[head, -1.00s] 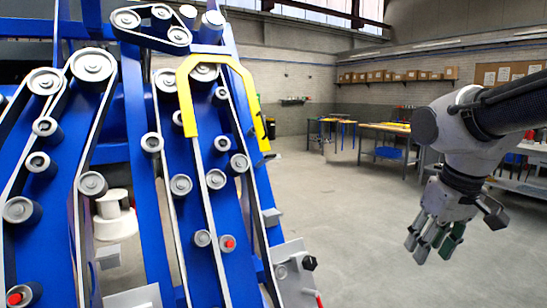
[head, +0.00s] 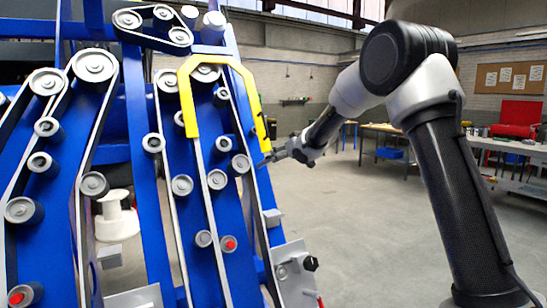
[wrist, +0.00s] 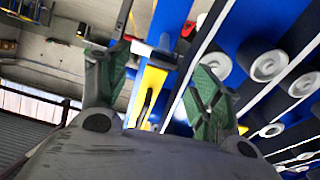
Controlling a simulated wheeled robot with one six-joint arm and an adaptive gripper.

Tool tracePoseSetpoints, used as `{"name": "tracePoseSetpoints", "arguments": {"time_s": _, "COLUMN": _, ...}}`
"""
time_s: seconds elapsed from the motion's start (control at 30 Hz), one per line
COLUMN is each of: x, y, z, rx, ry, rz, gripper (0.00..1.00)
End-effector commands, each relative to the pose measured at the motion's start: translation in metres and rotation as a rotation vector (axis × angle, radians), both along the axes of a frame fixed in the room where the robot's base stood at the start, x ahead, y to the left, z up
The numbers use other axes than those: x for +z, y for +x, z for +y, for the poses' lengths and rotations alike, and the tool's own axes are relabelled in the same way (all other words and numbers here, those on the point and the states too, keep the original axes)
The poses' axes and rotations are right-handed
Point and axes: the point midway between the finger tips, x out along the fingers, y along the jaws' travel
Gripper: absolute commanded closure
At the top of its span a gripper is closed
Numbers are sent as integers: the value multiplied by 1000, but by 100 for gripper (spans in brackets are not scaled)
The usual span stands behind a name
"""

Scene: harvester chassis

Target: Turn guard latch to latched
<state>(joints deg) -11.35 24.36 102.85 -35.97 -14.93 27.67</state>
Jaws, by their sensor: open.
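The yellow guard (head: 186,95) arches over the upper belts of the blue chassis. Its right leg ends near the chassis edge, where my gripper (head: 268,157) reaches in from the right and covers the latch area. In the wrist view my gripper (wrist: 158,80) is open, its green-padded fingers wide apart. Between and beyond them are the yellow guard (wrist: 152,82) and a short dark grey bar (wrist: 152,54), which looks like the guard latch. The bar lies across the guard's end; I cannot tell whether a finger touches it. Nothing is held.
The blue chassis (head: 150,215) with rollers and belts fills the left. A grey plate (head: 292,270) with a dark knob juts out below my gripper. Workbenches (head: 385,140) stand far behind. The floor (head: 365,235) right of the chassis is clear.

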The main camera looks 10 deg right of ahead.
Motion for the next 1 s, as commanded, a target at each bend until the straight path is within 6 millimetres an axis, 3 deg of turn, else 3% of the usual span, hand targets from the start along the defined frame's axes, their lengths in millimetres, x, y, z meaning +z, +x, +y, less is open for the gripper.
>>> {"name": "tracePoseSetpoints", "arguments": {"time_s": 0.13, "x": 5, "y": 6, "z": 10, "rx": 11, "ry": 64, "rz": -21, "gripper": 36}}
{"name": "tracePoseSetpoints", "arguments": {"time_s": 0.6, "x": -21, "y": 63, "z": 32, "rx": 5, "ry": 64, "rz": -17, "gripper": 36}}
{"name": "tracePoseSetpoints", "arguments": {"time_s": 0.93, "x": -23, "y": 67, "z": 34, "rx": 5, "ry": 64, "rz": -17, "gripper": 36}}
{"name": "tracePoseSetpoints", "arguments": {"time_s": 1.0, "x": -23, "y": 67, "z": 34, "rx": 5, "ry": 64, "rz": -17, "gripper": 47}}
